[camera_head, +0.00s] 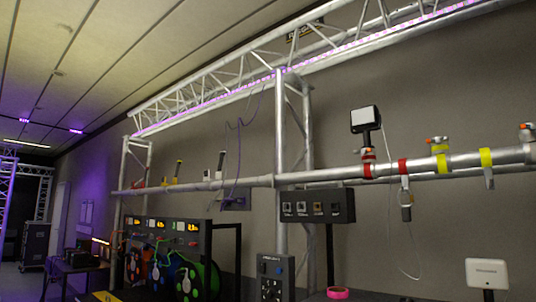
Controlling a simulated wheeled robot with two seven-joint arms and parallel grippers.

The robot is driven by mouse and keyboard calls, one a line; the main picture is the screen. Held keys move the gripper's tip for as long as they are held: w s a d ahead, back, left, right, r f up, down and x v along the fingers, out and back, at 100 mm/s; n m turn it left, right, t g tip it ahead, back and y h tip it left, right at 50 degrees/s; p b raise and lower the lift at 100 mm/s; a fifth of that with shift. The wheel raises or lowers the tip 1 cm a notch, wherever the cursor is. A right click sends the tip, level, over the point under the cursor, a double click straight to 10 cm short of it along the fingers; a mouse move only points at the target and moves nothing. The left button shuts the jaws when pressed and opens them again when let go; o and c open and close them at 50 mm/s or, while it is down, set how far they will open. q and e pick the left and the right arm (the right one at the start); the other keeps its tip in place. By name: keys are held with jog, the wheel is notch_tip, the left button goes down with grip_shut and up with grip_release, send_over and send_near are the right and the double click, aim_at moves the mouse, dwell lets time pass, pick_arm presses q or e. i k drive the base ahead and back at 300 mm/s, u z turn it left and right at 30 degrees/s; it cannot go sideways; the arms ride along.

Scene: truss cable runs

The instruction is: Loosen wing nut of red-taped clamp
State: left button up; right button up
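A long horizontal silver pipe (330,174) crosses the view in front of the grey wall. A clamp with red tape (368,164) is around the pipe right of the upright. A small orange-red knob, perhaps its wing nut (368,150), shows on top. A black lamp with a white face (366,121) stands upright above this clamp. A second red band (403,166) is just to its right, with a grey clip (406,205) hanging below. Red tape also shows far left on the pipe (138,183). Neither of my grippers is in view.
Yellow-banded clamps (441,160) sit farther right. A vertical truss post (281,150) and a black socket box (317,206) stand left of the red-taped clamp. A thin cable hangs below it.

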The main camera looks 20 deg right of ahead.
aim_at(363, 152)
jog(key=u, duration=0.45)
jog(key=i, duration=1.8)
jog(key=z, duration=2.25)
